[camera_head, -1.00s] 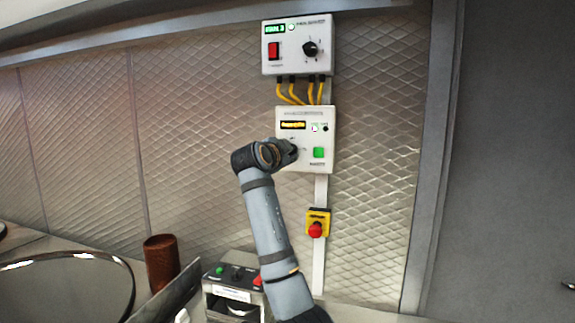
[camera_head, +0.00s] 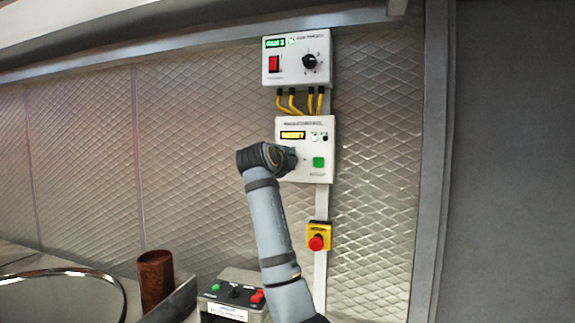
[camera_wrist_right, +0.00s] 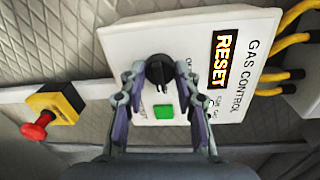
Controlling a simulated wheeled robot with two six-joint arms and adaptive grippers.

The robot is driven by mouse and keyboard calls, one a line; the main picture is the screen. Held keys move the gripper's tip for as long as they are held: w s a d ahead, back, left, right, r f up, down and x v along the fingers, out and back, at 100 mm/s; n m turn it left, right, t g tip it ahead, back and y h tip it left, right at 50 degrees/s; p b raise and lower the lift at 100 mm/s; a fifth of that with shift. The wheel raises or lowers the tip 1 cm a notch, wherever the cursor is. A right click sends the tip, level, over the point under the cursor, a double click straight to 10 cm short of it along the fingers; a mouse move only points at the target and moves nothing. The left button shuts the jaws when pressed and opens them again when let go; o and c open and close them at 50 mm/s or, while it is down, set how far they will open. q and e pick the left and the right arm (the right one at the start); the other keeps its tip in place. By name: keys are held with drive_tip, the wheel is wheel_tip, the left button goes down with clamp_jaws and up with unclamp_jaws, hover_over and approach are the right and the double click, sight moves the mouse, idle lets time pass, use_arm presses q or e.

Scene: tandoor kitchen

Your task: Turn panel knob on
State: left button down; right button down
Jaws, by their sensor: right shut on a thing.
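The white gas control panel (camera_head: 322,172) is on the wall, with an orange lit display (camera_head: 292,135) and a green button (camera_head: 319,162). In the right wrist view the panel (camera_wrist_right: 256,25) shows the word RESET on its display (camera_wrist_right: 223,59). Its black knob (camera_wrist_right: 157,72) stands between the two fingertips of my right gripper (camera_wrist_right: 162,80), which is shut on it. In the head view my right gripper (camera_head: 287,158) reaches the panel's left side, and the knob is hidden behind it. My left gripper is not in view.
Above is a second white panel (camera_head: 297,78) with a red switch and black knob, joined by yellow cables (camera_head: 293,103). Below is a red emergency button (camera_head: 316,242) on a yellow box. A control box (camera_head: 232,298), a brown cylinder (camera_head: 155,280) and a round-rimmed vessel (camera_head: 60,272) stand lower left.

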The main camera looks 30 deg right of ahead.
drive_tip(key=shift+f, duration=0.2)
idle(0.5)
drive_tip(key=c, duration=1.2)
unclamp_jaws()
drive_tip(key=shift+o, duration=1.2)
drive_tip(key=shift+s+r+m, duration=0.1)
drive_tip(key=shift+r+m, duration=0.05)
drive_tip(key=shift+m, duration=0.15)
drive_tip(key=shift+a, duration=0.1)
drive_tip(key=v, duration=1.1)
drive_tip(key=shift+s+a, duration=0.25)
drive_tip(key=shift+s, duration=0.15)
